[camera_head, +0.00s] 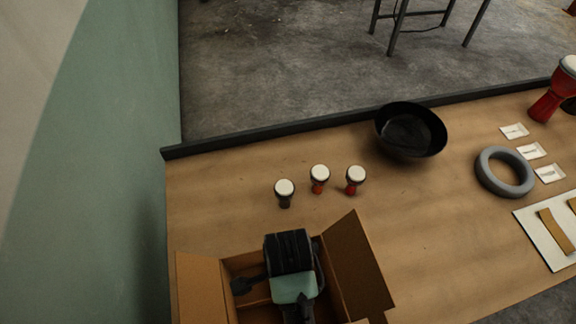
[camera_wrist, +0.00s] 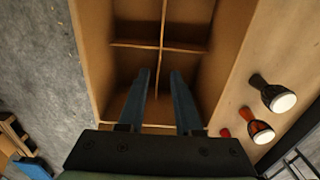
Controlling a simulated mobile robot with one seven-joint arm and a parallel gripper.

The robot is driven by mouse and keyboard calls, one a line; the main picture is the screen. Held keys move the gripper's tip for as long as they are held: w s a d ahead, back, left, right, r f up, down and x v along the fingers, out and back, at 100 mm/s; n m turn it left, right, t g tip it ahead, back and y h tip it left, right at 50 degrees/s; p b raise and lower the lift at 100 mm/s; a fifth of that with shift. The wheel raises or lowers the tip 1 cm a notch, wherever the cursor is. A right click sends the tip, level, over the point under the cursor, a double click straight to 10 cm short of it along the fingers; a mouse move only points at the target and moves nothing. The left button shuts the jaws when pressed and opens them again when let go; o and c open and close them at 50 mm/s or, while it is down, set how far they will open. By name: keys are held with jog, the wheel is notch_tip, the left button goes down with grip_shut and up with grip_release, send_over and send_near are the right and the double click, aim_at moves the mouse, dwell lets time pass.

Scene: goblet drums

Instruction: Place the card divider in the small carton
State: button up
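The small carton (camera_head: 357,262) stands open at the bottom of the head view, with flaps spread outward. The wrist view looks down into the carton (camera_wrist: 92,60). The card divider (camera_wrist: 162,30) shows there as thin crossed brown panels inside the carton walls, parting the space into compartments. My gripper (camera_wrist: 159,78) is over the carton, its two blue fingers apart, one on each side of the divider's near panel. I cannot tell whether either finger touches it. In the head view my gripper (camera_head: 272,296) and wrist hide much of the carton's inside.
Three small goblet drums (camera_head: 319,178) stand just behind the carton. A black bowl (camera_head: 410,132), a grey ring (camera_head: 504,172), small white packets (camera_head: 531,151) and a white board (camera_head: 545,238) with brown strips lie to the right. A dark ledge (camera_head: 300,124) edges the table's back.

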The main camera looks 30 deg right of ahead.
jog(key=w+d+r+n+t+h, duration=0.15)
jog(key=w+r+n+t, duration=0.65)
jog(key=w+r, duration=1.05)
jog(key=w+a+r+n+t, duration=0.1)
jog(key=r+t, duration=0.1)
jog(key=r, duration=0.4)
jog(key=w+a+r+n+t+h, duration=0.1)
jog(key=w+r+t, duration=0.1)
jog(key=r, duration=0.3)
jog(key=w+a+r+n+t, duration=0.1)
jog(key=r+t, duration=0.2)
jog(key=r, duration=0.3)
jog(key=s+a+r+n+t, duration=0.1)
jog(key=a+r+n+t, duration=0.15)
jog(key=r, duration=0.55)
jog(key=a+r+n+t, duration=0.1)
jog(key=r+n+t, duration=0.15)
jog(key=r, duration=0.55)
jog(key=s+a+r+n+t+y, duration=0.1)
jog(key=s+a+r+n+t, duration=0.1)
jog(key=s+r, duration=0.3)
jog(key=s+a+r+n+t+y, duration=0.1)
jog(key=s+r+t, duration=0.4)
jog(key=r, duration=0.6)
jog(key=shift+s+a+r+n, duration=0.35)
jog(key=shift+a+n, duration=0.4)
jog(key=shift+n, duration=0.35)
